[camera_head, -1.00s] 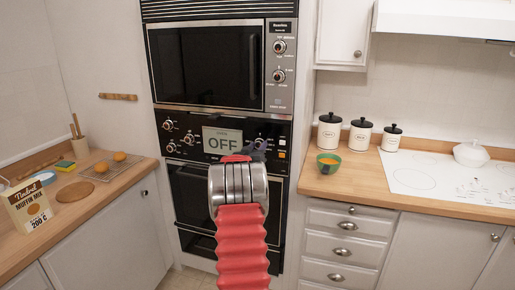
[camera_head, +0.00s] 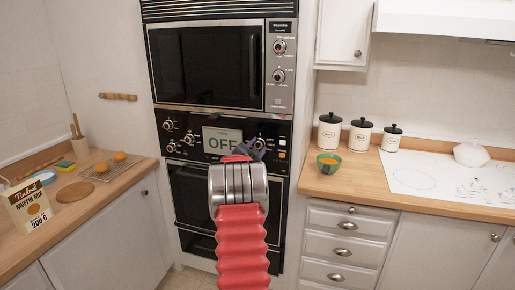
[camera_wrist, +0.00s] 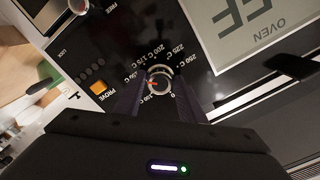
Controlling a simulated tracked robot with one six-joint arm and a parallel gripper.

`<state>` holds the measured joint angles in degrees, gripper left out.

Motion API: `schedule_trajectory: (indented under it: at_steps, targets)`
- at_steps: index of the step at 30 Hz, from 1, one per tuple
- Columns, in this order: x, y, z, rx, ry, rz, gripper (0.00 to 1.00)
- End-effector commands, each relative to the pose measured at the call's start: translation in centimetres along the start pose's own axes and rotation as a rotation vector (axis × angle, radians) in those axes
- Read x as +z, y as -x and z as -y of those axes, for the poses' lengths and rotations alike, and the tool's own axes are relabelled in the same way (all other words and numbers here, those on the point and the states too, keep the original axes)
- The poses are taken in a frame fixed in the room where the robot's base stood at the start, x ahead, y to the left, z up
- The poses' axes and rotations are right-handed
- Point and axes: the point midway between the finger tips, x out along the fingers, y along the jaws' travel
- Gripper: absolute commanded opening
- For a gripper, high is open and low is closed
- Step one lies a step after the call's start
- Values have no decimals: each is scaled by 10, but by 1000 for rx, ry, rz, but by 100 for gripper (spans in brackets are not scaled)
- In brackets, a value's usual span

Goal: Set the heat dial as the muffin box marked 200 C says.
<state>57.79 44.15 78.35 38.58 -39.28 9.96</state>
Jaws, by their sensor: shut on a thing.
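In the head view my gripper (camera_head: 257,148) is at the panel's right part and hides the dial. The oven display (camera_head: 222,141) reads OFF. The muffin mix box (camera_head: 30,206) marked 200 C stands on the left counter.
Other knobs (camera_head: 170,147) sit left of the display. An orange button (camera_wrist: 99,87) marked PROVE is close to the dial. A microwave (camera_head: 207,65) is above. A green bowl (camera_head: 328,163) and several canisters (camera_head: 361,136) stand on the right counter.

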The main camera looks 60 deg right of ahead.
Motion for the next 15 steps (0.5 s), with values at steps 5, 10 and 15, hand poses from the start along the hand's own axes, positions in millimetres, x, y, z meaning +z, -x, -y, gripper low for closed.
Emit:
schedule_trajectory:
  at_steps: [5,10,15]
  targets:
    - [6,1,-5,8,-164,9,14]
    - [6,1,-5,9,-325,9,14]
    - [6,1,-5,10,-486,9,14]
